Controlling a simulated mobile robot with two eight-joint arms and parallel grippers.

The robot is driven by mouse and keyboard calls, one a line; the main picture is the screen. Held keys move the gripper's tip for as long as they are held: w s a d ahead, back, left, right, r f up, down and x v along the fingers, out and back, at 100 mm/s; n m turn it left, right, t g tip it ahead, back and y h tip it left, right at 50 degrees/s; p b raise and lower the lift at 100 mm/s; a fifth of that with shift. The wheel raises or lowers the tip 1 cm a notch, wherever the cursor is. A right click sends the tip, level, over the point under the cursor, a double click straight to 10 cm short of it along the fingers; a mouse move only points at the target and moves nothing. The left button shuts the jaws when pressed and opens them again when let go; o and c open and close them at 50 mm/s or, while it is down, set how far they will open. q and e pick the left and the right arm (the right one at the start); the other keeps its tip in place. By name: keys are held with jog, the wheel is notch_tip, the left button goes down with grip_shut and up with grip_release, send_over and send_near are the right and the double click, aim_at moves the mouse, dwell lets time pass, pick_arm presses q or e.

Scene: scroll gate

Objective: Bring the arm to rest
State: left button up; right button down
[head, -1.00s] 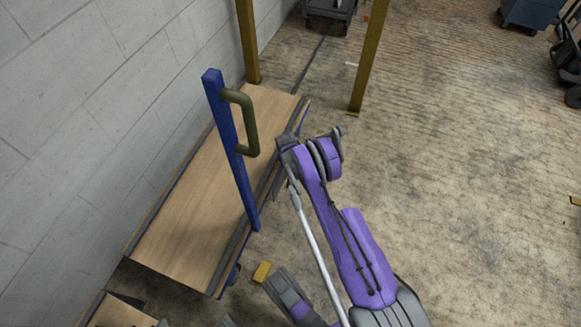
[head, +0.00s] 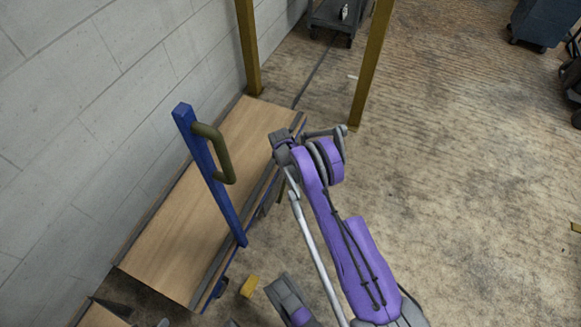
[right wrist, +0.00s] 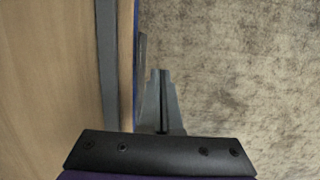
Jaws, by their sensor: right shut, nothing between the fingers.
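My purple right arm reaches up the middle of the head view, bent at its top end beside the right edge of a wooden deck (head: 215,195). My right gripper (right wrist: 160,76) points down in the right wrist view, its fingers together with nothing between them. It is over the strip where the deck's edge meets the floor, and touches nothing that I can see. In the head view its fingertips are mostly hidden behind the arm. A blue post (head: 212,180) with an olive handle (head: 222,157) rises from the deck, left of my arm and apart from it. My left gripper is not in view.
Two yellow-brown posts (head: 370,70) stand at the deck's far end. A grey block wall (head: 100,110) runs along the left. Carts (head: 540,22) stand far back.

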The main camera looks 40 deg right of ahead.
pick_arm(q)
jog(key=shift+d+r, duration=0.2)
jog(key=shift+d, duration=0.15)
pick_arm(e)
jog(key=shift+w+r, duration=0.1)
jog(key=shift+r, duration=0.4)
